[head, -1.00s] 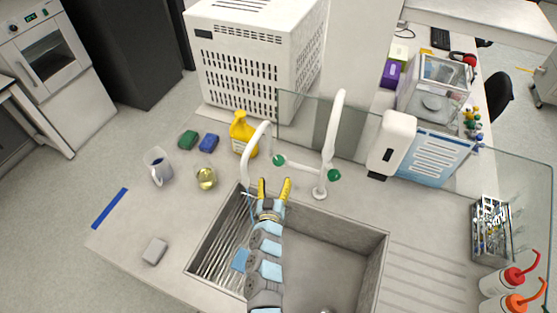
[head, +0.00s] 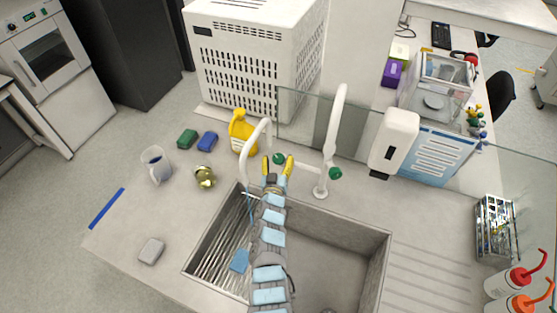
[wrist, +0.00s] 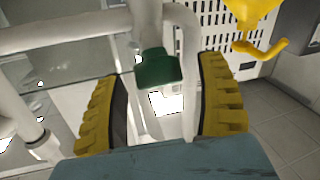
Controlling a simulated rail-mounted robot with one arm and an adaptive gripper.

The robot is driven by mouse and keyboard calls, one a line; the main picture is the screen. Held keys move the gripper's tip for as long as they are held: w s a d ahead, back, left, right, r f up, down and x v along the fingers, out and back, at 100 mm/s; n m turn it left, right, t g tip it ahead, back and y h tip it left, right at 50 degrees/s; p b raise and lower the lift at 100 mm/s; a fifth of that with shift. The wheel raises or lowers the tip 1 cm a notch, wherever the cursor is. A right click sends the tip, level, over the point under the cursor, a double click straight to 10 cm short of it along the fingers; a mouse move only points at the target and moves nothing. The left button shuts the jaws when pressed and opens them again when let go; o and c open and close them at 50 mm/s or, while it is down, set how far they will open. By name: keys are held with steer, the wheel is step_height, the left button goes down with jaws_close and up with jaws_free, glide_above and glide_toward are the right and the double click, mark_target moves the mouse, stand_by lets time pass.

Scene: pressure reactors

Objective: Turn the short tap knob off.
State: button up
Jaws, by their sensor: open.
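The short tap (head: 246,155) is a white arched tube behind the sink's left part. Its green knob (head: 279,158) shows near its right side. My gripper (head: 277,163) is open and empty, its yellow fingertips on either side of the knob in the head view. In the wrist view, the green knob (wrist: 160,69) lies between the two spread fingers (wrist: 163,95), toward their tips. I cannot tell whether either finger touches it. The taller white tap (head: 335,125), with its own green knob (head: 335,174), stands to the right.
The sink (head: 335,240) lies below my arm. A yellow bottle (head: 238,135) stands close behind the short tap at left. A glass screen (head: 300,115) runs behind the taps.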

steer(key=shift+w+d, duration=0.1)
steer(key=shift+w, duration=0.5)
steer(key=shift+c, duration=0.3)
steer(key=c, duration=1.1)
